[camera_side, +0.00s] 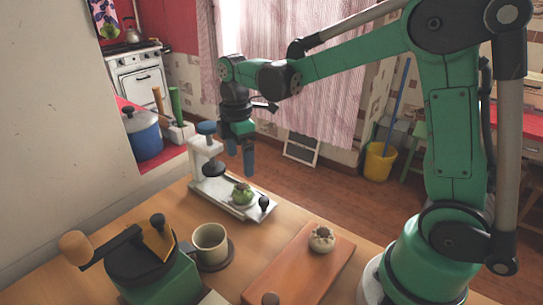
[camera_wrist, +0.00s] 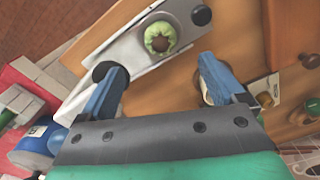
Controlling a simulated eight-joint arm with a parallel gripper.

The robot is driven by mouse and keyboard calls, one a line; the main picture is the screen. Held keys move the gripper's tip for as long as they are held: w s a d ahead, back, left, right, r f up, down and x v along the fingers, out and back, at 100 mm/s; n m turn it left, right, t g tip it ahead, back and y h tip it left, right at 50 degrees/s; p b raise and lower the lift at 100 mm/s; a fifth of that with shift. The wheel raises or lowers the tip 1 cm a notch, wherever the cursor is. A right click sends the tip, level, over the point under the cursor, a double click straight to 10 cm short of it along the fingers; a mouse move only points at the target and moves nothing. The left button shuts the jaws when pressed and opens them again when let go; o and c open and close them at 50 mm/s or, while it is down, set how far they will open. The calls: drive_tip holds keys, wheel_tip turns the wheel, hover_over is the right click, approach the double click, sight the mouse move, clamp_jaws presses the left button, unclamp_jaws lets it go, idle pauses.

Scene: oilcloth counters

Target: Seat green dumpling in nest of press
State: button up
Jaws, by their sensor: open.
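The green dumpling (camera_side: 242,193), with a dark brown top, sits on the base of the white press (camera_side: 205,160). My gripper (camera_side: 240,170) hangs above and beside the press, apart from the dumpling. In the wrist view its blue fingers (camera_wrist: 162,68) are wide apart with nothing between them, and the dumpling lies beyond their tips.
A beige cup (camera_side: 210,245) stands nearer the front, beside a green cranked machine (camera_side: 160,270). A blue pot (camera_side: 143,133) stands on the red counter behind. A black knob (camera_side: 264,203) tops the press base's near end.

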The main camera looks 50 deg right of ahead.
drive_tip(key=s+a+r+m+t, duration=0.2)
drive_tip(key=s+m+t, duration=0.5)
drive_tip(key=m, duration=0.6)
drive_tip(key=shift+s+a+r, duration=0.3)
drive_tip(key=shift+s+r, duration=0.3)
drive_tip(key=shift+s, duration=0.55)
drive_tip(key=shift+c, duration=0.2)
